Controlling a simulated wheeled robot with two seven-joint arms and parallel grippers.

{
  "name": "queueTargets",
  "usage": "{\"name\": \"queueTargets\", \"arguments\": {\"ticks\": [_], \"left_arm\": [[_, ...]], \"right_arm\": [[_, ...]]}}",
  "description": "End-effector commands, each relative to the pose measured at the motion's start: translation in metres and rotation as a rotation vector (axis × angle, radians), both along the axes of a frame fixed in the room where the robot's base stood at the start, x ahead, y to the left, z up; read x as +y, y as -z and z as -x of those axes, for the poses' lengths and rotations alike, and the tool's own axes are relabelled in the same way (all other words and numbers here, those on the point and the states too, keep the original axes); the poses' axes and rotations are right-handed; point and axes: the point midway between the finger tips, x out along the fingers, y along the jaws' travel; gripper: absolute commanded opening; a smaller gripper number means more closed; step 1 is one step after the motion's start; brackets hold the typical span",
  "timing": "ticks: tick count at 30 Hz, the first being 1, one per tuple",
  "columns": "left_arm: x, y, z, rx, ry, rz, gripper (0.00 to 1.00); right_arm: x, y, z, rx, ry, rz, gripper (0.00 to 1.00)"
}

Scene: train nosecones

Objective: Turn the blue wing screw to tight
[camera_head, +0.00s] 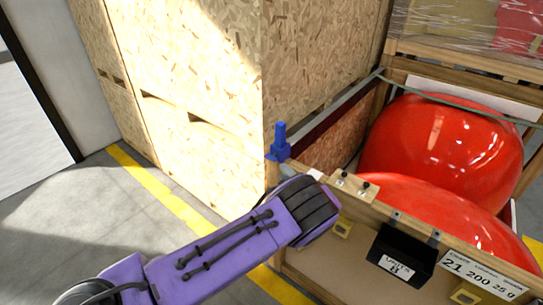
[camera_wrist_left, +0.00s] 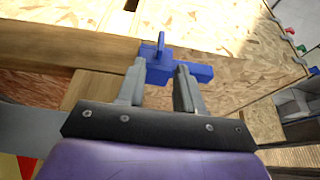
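The blue wing screw (camera_head: 281,143) stands upright at the corner of the wooden crate, just beyond the end of my purple left arm. In the left wrist view the blue wing screw (camera_wrist_left: 157,68) has an upright tab and an arm reaching right. My left gripper (camera_wrist_left: 160,76) has its two grey fingers apart, one on each side of the screw's body near the tips. I cannot tell whether the fingers touch it. In the head view the fingers are mostly hidden behind my wrist. My right gripper is not in view.
A wooden crate (camera_head: 360,212) holds large red nosecones (camera_head: 440,150) on the right. A black box (camera_head: 403,258) hangs on its front. Tall chipboard crates (camera_head: 200,75) stand close behind the screw. Grey floor with a yellow line (camera_head: 165,195) is clear at left.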

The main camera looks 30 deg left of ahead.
Motion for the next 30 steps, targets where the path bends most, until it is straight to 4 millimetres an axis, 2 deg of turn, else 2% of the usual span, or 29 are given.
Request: {"name": "queueTargets", "arguments": {"ticks": [5,12,15,19,26,27,29,30], "left_arm": [[0.024,0.003,-0.013,-0.009,0.003,-0.012,0.36],[0.071,0.007,-0.037,-0.007,0.002,-0.01,0.36],[0.084,0.004,-0.044,-0.006,0.0,-0.008,0.36],[0.091,0.0,-0.047,-0.004,0.001,-0.008,0.36],[0.092,-0.002,-0.047,-0.003,0.001,-0.006,0.36],[0.092,-0.002,-0.047,-0.003,0.001,-0.006,0.23],[0.092,-0.002,-0.047,-0.004,0.001,-0.006,0.04],[0.092,-0.002,-0.047,-0.004,0.0,-0.007,0.0]], "right_arm": [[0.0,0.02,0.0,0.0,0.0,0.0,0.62],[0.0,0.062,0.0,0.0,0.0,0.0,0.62],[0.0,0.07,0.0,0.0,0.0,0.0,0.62],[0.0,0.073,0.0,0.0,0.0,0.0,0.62],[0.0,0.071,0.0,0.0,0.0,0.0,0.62],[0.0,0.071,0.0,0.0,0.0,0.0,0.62],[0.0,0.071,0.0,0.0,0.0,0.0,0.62],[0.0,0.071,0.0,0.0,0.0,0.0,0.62]]}}
